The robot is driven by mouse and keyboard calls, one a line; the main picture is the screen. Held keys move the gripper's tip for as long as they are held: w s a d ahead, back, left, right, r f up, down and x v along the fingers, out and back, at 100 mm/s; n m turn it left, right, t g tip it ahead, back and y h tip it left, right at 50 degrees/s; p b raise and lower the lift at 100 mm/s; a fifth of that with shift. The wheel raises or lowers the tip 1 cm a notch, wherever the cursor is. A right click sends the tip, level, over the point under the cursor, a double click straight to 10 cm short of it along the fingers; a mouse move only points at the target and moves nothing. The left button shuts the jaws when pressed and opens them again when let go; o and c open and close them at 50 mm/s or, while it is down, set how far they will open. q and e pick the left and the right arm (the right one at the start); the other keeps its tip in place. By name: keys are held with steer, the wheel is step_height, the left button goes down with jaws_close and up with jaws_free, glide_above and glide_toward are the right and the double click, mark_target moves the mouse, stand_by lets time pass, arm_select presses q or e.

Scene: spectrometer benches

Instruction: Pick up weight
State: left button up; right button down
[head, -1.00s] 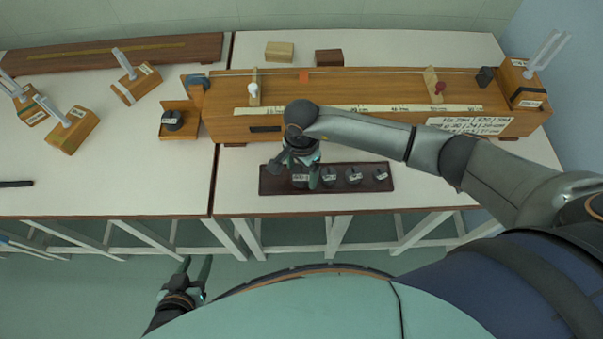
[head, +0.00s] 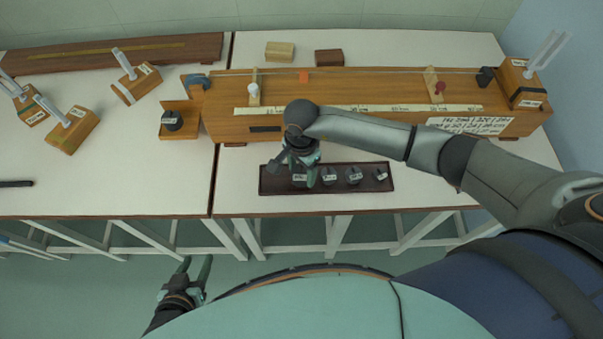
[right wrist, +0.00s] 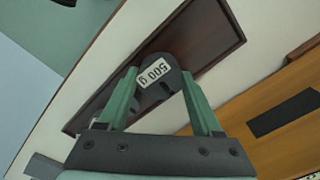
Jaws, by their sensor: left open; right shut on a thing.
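A dark round weight labelled 500 g (right wrist: 156,71) shows in the right wrist view between the green fingers of my right gripper (right wrist: 160,76), which is shut on it. In the head view my right gripper (head: 304,178) is over the left end of a dark wooden tray (head: 270,187) and mostly hides this weight. I cannot tell whether the weight still touches the tray. Further dark weights stand to its right: one (head: 329,176), a second (head: 354,176) and a smaller one (head: 381,174). My left gripper (head: 198,265) is open and empty, in front of the bench and below its top.
A long wooden sonometer (head: 225,129) lies behind the tray. Another dark weight (head: 172,121) is at its left end. Tuning forks on wooden blocks (head: 72,132) stand on the left bench. Two small blocks, pale (head: 279,50) and brown (head: 328,57), lie at the back.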

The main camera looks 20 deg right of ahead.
mark_target(301, 172)
steer(key=shift+r, duration=0.1)
steer(key=shift+w+r, duration=0.1)
steer(key=shift+r, duration=0.3)
step_height(301, 172, up, 2)
steer(key=shift+r+b, duration=0.25)
steer(key=shift+b, duration=0.1)
steer(key=s+a+r+b, duration=0.1)
steer(key=s+a+r, duration=0.8)
steer(key=s, duration=0.1)
steer(key=shift+s+r, duration=0.35)
steer(key=shift+s, duration=0.05)
